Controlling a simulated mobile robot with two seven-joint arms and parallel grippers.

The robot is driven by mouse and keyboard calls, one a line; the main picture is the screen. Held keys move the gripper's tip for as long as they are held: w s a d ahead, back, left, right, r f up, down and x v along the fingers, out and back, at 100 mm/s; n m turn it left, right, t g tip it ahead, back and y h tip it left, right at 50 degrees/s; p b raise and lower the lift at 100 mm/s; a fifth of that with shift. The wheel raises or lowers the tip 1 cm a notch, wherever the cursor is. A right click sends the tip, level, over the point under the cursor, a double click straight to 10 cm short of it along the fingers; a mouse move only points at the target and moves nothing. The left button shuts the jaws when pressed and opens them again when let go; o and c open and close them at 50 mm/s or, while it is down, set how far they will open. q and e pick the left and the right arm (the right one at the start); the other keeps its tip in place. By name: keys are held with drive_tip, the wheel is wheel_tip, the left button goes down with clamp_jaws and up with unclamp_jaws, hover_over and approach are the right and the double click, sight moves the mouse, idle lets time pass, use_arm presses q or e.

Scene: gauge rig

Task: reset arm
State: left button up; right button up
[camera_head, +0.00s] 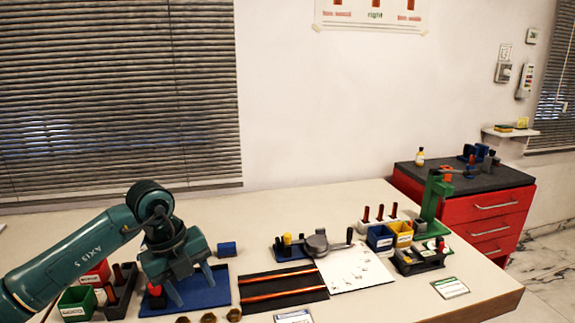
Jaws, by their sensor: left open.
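My left arm comes in from the left, and my left gripper (172,293) points down over a blue mat (213,288). Its fingers are apart. A red and black piece (156,291) stands close to the left finger; I cannot tell whether they touch. My right gripper is not in view.
Left of the mat are a green bin (77,303), a red bin (96,274) and a dark rack (122,290). Right are a black mat with copper rods (284,288), a white sheet (352,268), a blue bin (379,237), a yellow bin (402,232) and a tall green stand (432,200).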

use_arm(q)
drive_tip(key=s+d+f+m+g+h, duration=0.25)
drive_tip(key=s+d+h, duration=0.35)
drive_tip(key=d, duration=0.5)
drive_tip(key=s+d+r+n+t+h+p, duration=0.2)
drive_tip(key=s+d+r+n+t+h, duration=0.5)
drive_tip(key=h, duration=0.5)
drive_tip(key=w+a+f+n+t+y+p, duration=0.1)
drive_tip(key=a+f+n+t+y, duration=0.45)
drive_tip(key=n, duration=0.35)
drive_tip(key=a+f+n+t+y+p, duration=0.1)
drive_tip(key=a+f+n+t+y, duration=0.35)
drive_tip(key=f+n+y, duration=0.35)
drive_tip(key=s+a+f+n+g+y, duration=0.3)
drive_tip(key=s+a+f+n+g, duration=0.1)
drive_tip(key=s+f, duration=0.6)
drive_tip(key=shift+s+a+f+g, duration=0.15)
drive_tip(key=shift+s+f+g, duration=0.15)
drive_tip(key=shift+g, duration=0.25)
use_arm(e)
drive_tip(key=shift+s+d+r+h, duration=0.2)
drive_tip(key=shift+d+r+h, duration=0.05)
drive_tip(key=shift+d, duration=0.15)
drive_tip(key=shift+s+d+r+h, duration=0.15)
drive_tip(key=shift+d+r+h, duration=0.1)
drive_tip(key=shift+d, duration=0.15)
use_arm(q)
drive_tip(key=shift+n, duration=0.25)
